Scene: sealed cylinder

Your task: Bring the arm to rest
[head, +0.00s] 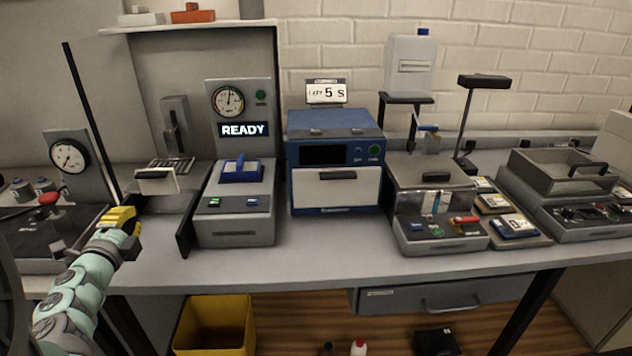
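My arm reaches up from the lower left in the head view, in pale green and grey links. My gripper (122,222) is at its end, over the front left part of the bench (300,262). Yellow parts show at the gripper's end. Its fingertips are small and turned away, so I cannot tell whether it is open or shut, or whether it holds anything. It appears to be left of the grey box with the blue handle (237,205).
A black-edged panel (90,120) and a gauge (69,155) stand near my gripper. A READY display (243,130), a blue oven-like unit (335,160) and a clear-lidded box (432,185) line the bench. A yellow bin (215,325) is below. The bench's front strip is clear.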

